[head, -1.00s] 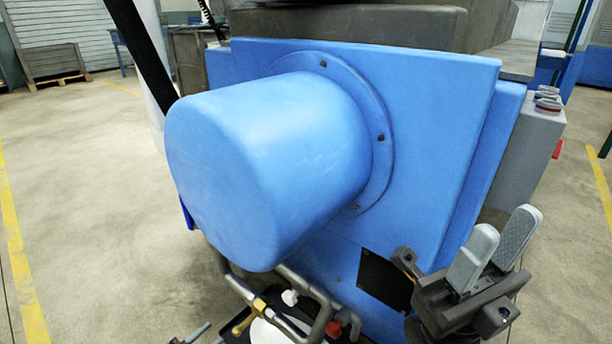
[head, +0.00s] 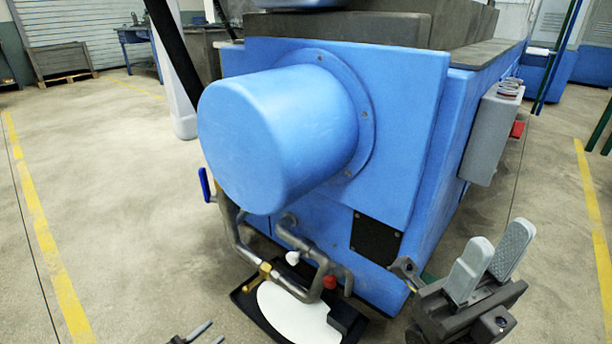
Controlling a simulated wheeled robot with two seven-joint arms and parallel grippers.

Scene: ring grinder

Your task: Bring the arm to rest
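My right gripper (head: 488,262) is at the lower right of the head view. Its two grey finger pads stand apart with nothing between them. It is in front of the right side of the blue machine (head: 405,110), and I see no contact. My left gripper (head: 198,337) shows only as small tips at the bottom edge, left of the middle. The rest of it is cut off, and I cannot tell whether it is open or shut.
A big blue rounded housing (head: 275,135) juts out of the machine. Below it are bent pipes (head: 240,235) with a red-tipped part and a black tray (head: 255,305) holding something white. A grey box (head: 492,135) is on the machine's right side. Floor on the left is clear.

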